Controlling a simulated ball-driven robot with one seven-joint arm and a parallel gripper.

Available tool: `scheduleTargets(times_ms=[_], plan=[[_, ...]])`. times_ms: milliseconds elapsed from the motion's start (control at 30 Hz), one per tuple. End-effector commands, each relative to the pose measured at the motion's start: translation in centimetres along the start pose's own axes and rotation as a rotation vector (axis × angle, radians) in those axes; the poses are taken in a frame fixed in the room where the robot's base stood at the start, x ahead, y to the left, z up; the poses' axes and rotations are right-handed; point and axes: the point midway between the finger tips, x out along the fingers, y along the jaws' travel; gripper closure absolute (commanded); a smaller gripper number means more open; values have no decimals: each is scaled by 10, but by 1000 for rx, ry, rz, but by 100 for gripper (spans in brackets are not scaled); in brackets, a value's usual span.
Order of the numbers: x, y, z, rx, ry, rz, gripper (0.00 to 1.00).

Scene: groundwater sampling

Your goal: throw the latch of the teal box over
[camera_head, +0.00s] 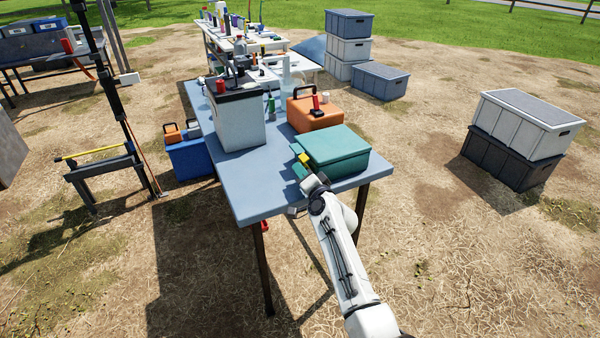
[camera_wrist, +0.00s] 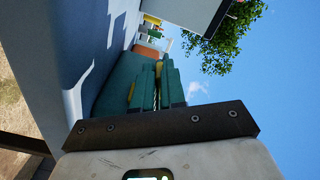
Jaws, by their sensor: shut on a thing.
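The teal box (camera_head: 338,145) stands closed at the near right end of the blue-grey table. A small yellow piece, which looks like its latch (camera_head: 304,158), shows on its left side, right at the end of my arm. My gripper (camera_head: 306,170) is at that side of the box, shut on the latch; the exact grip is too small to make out. In the wrist view my gripper's green fingers (camera_wrist: 158,72) are close together beside the teal box (camera_wrist: 118,80). The part between the fingers is mostly hidden.
An orange case (camera_head: 312,115) stands just behind the teal box on the table (camera_head: 245,195). A white cooler-like box (camera_head: 238,125) stands to the left. The table's near left part is bare. Stacked crates (camera_head: 520,125) stand on the ground at right.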

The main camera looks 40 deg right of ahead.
Motion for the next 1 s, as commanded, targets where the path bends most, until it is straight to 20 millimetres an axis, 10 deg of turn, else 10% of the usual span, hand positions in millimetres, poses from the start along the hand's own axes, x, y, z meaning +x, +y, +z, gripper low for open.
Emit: scheduleTargets(times_ms=[1000], plan=[[0, -7, -24, 545, 1, 2, 100]])
